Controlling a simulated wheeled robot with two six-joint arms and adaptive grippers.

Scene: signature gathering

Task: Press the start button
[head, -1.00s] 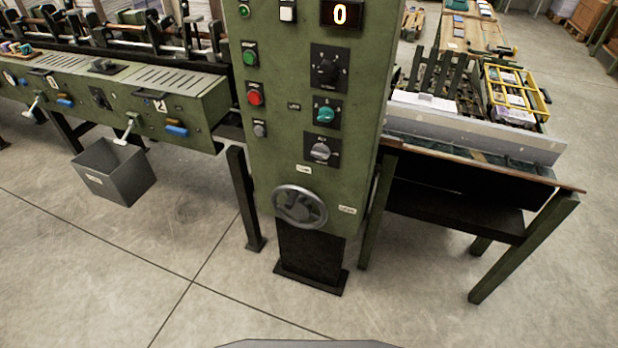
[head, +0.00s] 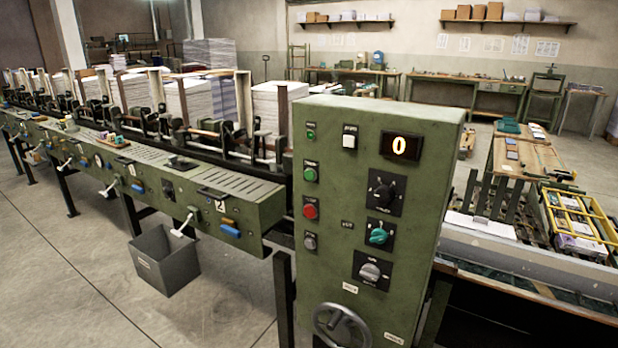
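A green control cabinet (head: 330,250) stands right of centre in the head view. On its left column are a small green button or lamp (head: 310,134), a larger green button (head: 310,174), a red button (head: 310,211) and a grey button (head: 310,241). Their labels are too small to read, so I cannot confirm which is marked start. Neither of my grippers is in view, and nothing touches the panel.
Rotary knobs, a black one (head: 382,193), a teal one (head: 378,235) and a grey one (head: 371,271), are on the panel, above a handwheel (head: 341,326). A long green machine (head: 240,208) runs left, with a grey bin (head: 167,262) below. Floor in front at left is clear.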

